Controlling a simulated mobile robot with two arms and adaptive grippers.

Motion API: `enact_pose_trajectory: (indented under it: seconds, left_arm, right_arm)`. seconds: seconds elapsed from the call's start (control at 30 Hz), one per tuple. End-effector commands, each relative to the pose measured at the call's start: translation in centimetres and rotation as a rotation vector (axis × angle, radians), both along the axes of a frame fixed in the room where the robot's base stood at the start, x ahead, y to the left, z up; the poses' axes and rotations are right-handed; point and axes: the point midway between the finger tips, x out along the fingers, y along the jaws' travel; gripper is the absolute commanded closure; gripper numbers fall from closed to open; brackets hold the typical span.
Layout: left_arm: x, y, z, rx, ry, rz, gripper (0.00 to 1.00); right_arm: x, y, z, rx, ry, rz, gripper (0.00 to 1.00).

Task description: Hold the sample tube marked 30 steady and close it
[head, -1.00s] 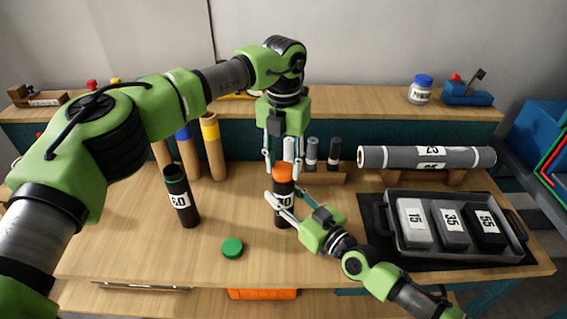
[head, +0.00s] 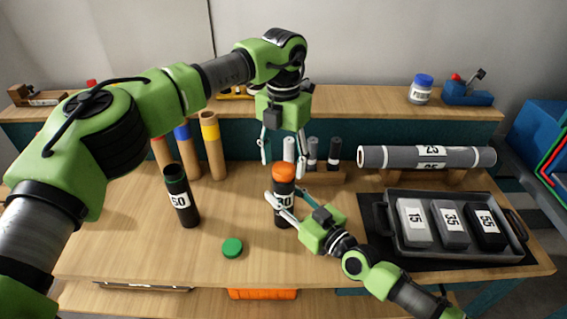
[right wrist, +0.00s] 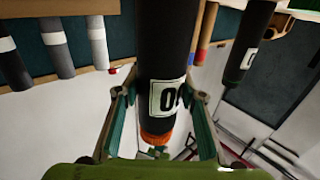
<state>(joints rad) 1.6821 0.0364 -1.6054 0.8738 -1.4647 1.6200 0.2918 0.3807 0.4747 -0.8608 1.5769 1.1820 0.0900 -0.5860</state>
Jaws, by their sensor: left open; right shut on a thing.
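The dark sample tube marked 30 (head: 283,217) stands upright on the table, with an orange cap (head: 283,173) on its top. My right gripper (head: 281,199) is shut on the tube's body from the right, at its label. In the right wrist view the tube (right wrist: 168,45) runs between the fingers, its label partly showing and the orange cap (right wrist: 156,138) at the lower end of the picture. My left gripper (head: 283,163) is above the tube, its fingers spread wide on either side of the cap and apart from it. The cap's seating is too small to judge.
An open dark tube marked 60 (head: 183,206) stands at the left. A green cap (head: 232,247) lies in front. Behind are several small grey tubes in a rack (head: 322,178). A grey roll (head: 380,157) and a tray (head: 463,252) with marked blocks are at the right.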

Motion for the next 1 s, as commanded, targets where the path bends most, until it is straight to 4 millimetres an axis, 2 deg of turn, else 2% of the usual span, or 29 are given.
enact_pose_trajectory:
  seconds: [0.3, 0.5, 0.67, 0.93, 0.97, 1.0]
  left_arm:
    - [0.1, -0.1, 6.8, -0.001, -0.004, 0.001, 0.44]
    - [0.1, 0.0, 9.7, 0.0, -0.002, 0.0, 0.44]
    - [0.0, -0.1, 10.7, -0.001, -0.001, -0.001, 0.44]
    - [0.0, 0.0, 10.7, 0.0, 0.0, -0.001, 0.44]
    - [0.0, 0.0, 10.7, 0.0, 0.0, -0.001, 0.44]
    - [0.0, 0.0, 10.7, 0.0, 0.0, -0.001, 0.44]
  right_arm:
    - [0.0, 0.0, 0.0, -0.001, 0.001, 0.0, 1.0]
    - [0.0, 0.0, 0.0, -0.001, 0.001, 0.0, 1.0]
    - [0.0, 0.0, 0.0, -0.001, 0.001, 0.0, 1.0]
    - [0.0, 0.0, 0.0, -0.001, 0.001, 0.0, 1.0]
    - [0.0, 0.0, 0.0, -0.001, 0.001, 0.0, 0.55]
    - [0.0, 0.0, 0.0, -0.001, 0.001, 0.0, 0.45]
